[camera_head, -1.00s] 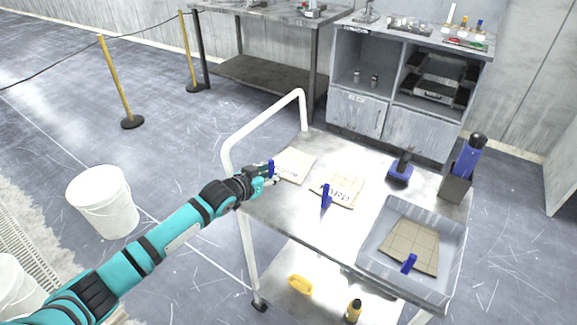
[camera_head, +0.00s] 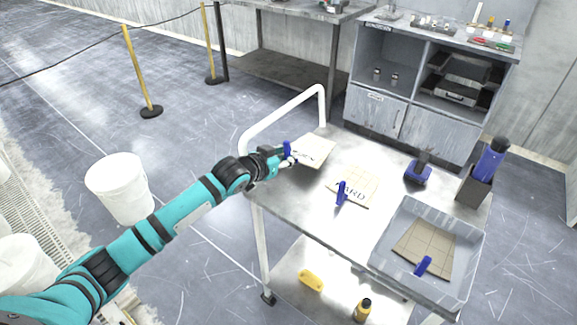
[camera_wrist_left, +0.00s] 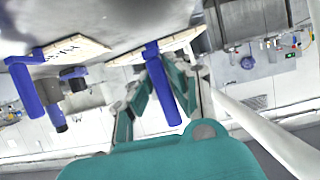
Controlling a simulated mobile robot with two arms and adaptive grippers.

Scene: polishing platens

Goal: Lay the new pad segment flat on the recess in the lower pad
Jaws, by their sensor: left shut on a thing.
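My left gripper (camera_head: 287,157) is shut on the blue tab (camera_head: 288,149) at the near left edge of a thin tan pad segment (camera_head: 315,152). The segment bears dark lettering I can only partly read. It appears slightly above the cart top. The wrist view shows my fingers (camera_wrist_left: 158,85) around the blue tab (camera_wrist_left: 168,85), with the segment's edge (camera_wrist_left: 183,38) beyond. A second tan segment (camera_head: 362,183), lettered "HARD", lies on the cart with its own blue tab (camera_head: 341,193). My right gripper is not in view.
The metal cart (camera_head: 310,212) has a white rail (camera_head: 285,108) at its left end. A grey tray (camera_head: 385,262) holds a gridded tan pad (camera_head: 428,243). A blue-handled tool (camera_head: 418,173) and a dark holder (camera_head: 473,185) stand behind. A white bucket (camera_head: 120,190) stands left on the floor.

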